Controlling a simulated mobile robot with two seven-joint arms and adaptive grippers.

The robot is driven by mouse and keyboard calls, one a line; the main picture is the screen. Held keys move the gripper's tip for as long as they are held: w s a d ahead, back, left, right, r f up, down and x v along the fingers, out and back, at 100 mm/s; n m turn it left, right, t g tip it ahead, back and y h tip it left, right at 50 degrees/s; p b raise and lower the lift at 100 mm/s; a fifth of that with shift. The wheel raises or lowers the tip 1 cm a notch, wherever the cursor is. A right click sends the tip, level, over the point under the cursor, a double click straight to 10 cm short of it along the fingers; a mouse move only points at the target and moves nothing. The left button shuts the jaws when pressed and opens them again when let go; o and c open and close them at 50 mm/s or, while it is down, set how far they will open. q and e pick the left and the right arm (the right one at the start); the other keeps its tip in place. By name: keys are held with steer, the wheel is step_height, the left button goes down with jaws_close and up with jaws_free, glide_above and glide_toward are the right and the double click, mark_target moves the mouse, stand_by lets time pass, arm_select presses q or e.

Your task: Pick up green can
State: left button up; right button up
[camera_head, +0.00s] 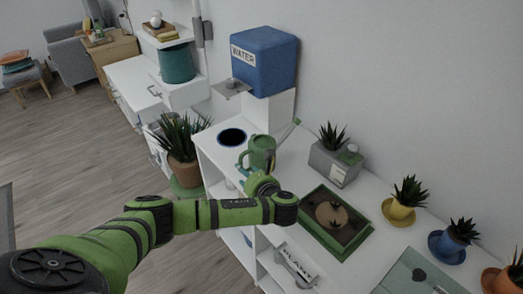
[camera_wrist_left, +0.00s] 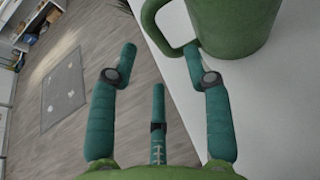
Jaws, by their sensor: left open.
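The green can (camera_head: 262,152) stands upright on the white shelf desk (camera_head: 222,150), near its left edge. In the left wrist view the can (camera_wrist_left: 238,25) is at the top right, cut off by the frame, with its loop handle (camera_wrist_left: 150,14) towards the left. My left gripper (camera_head: 245,172) is low beside the can, on its near side. In the left wrist view my left gripper (camera_wrist_left: 159,50) is open and empty. Its right fingertip is close to the lower end of the handle; I cannot tell whether they touch. My right gripper is not in view.
A blue water tank (camera_head: 264,62) stands behind the can. A dark round plate or opening (camera_head: 231,137) is left of it. A grey planter (camera_head: 334,163) and a green-framed soil tray (camera_head: 320,246) are to the right. Open floor (camera_head: 60,150) lies left of the desk.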

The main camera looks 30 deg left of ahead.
arm_select(q)
steer(key=x, duration=0.3)
steer(key=shift+w+a, duration=0.2)
steer(key=shift+a, duration=0.15)
steer(key=shift+w+a+f, duration=0.15)
steer(key=shift+a+f, duration=0.05)
steer(key=shift+a, duration=0.15)
steer(key=shift+c, duration=0.4)
jaws_close()
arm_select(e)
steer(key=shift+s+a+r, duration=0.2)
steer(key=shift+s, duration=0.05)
arm_select(q)
steer(key=shift+w+r, duration=0.1)
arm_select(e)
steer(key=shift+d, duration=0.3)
